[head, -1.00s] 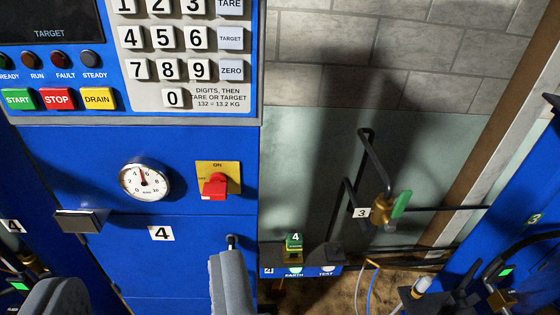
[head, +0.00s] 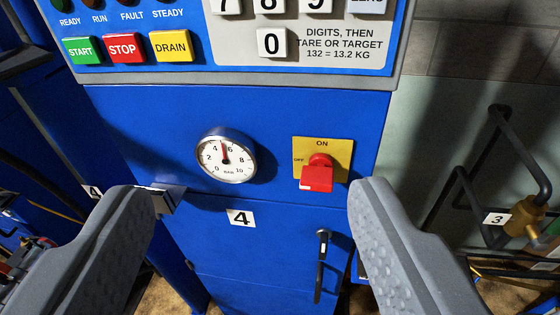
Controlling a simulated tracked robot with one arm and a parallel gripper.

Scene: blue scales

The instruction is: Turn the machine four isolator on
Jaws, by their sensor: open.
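The isolator (head: 318,174) of machine four is a red rotary handle on a yellow plate (head: 337,152) marked ON at the top and OFF at the left. The plate is on the blue front of the machine labelled 4 (head: 240,217). The red handle points downward and toward the viewer; its exact setting is hard to read. My gripper (head: 252,205) is open and empty, its grey fingers spread wide on either side of the gauge and isolator. The right fingertip is just right of and below the isolator, apart from it in the picture.
A round pressure gauge (head: 226,156) is left of the isolator. START, STOP and DRAIN buttons (head: 123,47) and a keypad (head: 271,42) are above. A black door handle (head: 321,262) is below.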

